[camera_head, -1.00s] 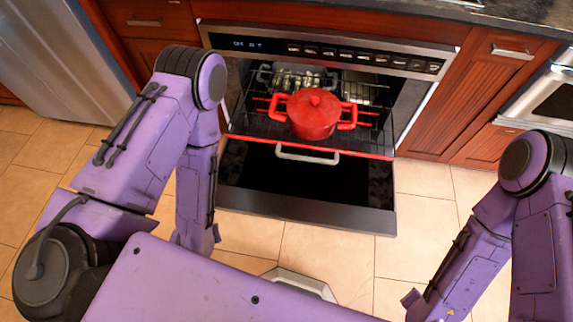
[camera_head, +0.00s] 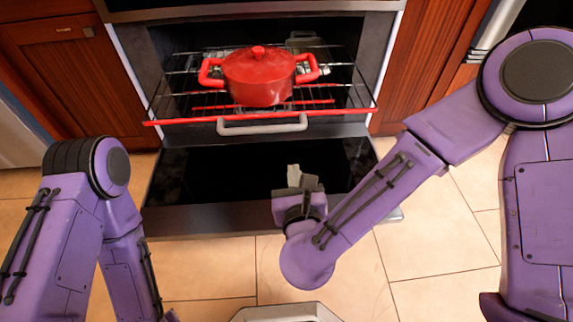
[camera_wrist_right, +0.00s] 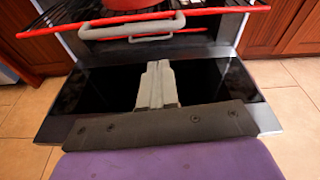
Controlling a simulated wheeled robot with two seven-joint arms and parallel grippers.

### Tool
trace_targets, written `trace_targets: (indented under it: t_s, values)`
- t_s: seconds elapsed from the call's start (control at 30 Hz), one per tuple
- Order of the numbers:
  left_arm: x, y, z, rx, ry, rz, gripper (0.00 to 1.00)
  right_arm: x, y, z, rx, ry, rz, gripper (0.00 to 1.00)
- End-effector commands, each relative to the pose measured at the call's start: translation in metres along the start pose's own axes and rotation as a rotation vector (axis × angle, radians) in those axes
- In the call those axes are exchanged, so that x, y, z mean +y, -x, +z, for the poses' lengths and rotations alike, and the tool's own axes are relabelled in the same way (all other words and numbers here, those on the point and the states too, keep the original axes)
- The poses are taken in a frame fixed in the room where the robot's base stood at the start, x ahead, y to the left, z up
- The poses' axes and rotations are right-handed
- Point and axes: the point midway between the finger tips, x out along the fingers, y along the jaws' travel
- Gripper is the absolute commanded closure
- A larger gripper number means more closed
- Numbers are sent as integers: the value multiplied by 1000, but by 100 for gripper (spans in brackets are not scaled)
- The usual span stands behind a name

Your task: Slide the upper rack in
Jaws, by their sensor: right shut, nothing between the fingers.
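The upper rack (camera_head: 345,112) is a wire rack with a red front bar, sticking out of the open oven. A red lidded pot (camera_head: 258,78) stands on it. A grey handle (camera_head: 262,128) is at the rack's front; it also shows in the right wrist view (camera_wrist_right: 132,30). My right gripper (camera_head: 293,172) is shut and empty above the open door, below and in front of the handle and apart from it. In the right wrist view its closed fingers (camera_wrist_right: 156,82) point toward the handle. My left arm is at the lower left; its gripper is out of view.
The oven door (camera_head: 215,218) is folded down in front of the oven, with a black inner face. Wooden cabinets (camera_head: 60,75) flank the oven. The tiled floor (camera_head: 440,235) is clear at the right.

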Motion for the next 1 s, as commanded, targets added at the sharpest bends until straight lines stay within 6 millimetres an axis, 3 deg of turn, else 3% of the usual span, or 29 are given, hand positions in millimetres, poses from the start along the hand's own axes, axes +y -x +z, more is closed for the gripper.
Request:
trace_targets:
  t_s: [0.03, 0.17, 0.27, 0.7, 1.0]
  values:
    - [1, -11, 4, 0, 0, 0, 46, 3, -1, -3, -18, -51, -1, 100]
    - [1, -11, 5, -1, 1, 0, 46, 4, -7, 5, -31, -104, -5, 100]
    - [1, -14, 7, -1, 1, 0, 46, 4, -23, 5, -30, -103, -6, 100]
    - [-6, -35, 40, -234, -211, 10, 46, 3, -116, 5, -28, -98, -6, 100]
    - [-12, -35, 50, -322, -291, 13, 46, 3, -139, 8, -26, -96, -3, 100]
